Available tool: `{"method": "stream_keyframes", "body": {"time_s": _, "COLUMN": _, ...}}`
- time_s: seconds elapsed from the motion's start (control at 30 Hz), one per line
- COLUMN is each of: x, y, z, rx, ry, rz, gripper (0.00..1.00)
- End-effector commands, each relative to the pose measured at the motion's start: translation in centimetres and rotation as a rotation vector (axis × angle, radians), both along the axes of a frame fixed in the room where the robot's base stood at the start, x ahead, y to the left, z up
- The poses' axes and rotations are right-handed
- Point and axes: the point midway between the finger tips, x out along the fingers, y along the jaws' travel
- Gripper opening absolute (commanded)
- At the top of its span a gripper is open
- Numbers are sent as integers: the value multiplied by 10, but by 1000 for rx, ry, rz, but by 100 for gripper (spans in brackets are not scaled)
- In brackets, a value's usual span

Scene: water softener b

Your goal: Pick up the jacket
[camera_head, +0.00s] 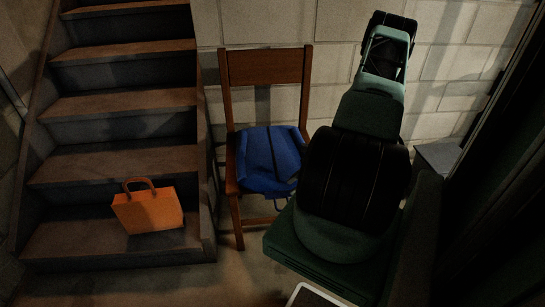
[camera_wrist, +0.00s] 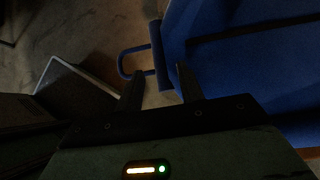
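A blue folded item, which looks like the jacket (camera_head: 265,160), lies on the seat of the wooden chair (camera_head: 265,66). A dark strap or band crosses it. In the wrist view its blue cloth (camera_wrist: 245,70) fills the right side, and a thin blue loop (camera_wrist: 126,62) sticks out from its edge. My gripper (camera_wrist: 160,72) is open, with its two dark fingers apart. A narrow blue edge part lies just beyond the fingertips, roughly in line with the gap. I cannot tell whether they touch. In the head view my arm hides my gripper.
An orange bag (camera_head: 148,210) stands on the lowest stair of the staircase (camera_head: 115,160) at the left. A block wall (camera_head: 450,70) is behind the chair. A grey box (camera_head: 438,157) stands at the right. Some floor (camera_head: 180,285) is clear in front of the stairs.

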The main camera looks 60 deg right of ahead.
Motion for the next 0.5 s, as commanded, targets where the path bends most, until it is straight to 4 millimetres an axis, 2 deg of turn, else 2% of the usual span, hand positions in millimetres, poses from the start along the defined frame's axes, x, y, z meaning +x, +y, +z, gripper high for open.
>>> {"method": "stream_keyframes", "body": {"time_s": 0.17, "x": 6, "y": 4, "z": -6, "rx": 0, "ry": -2, "rz": 1, "gripper": 38}}
{"method": "stream_keyframes", "body": {"time_s": 0.5, "x": 32, "y": 22, "z": -36, "rx": 1, "ry": -1, "rz": 1, "gripper": 38}}
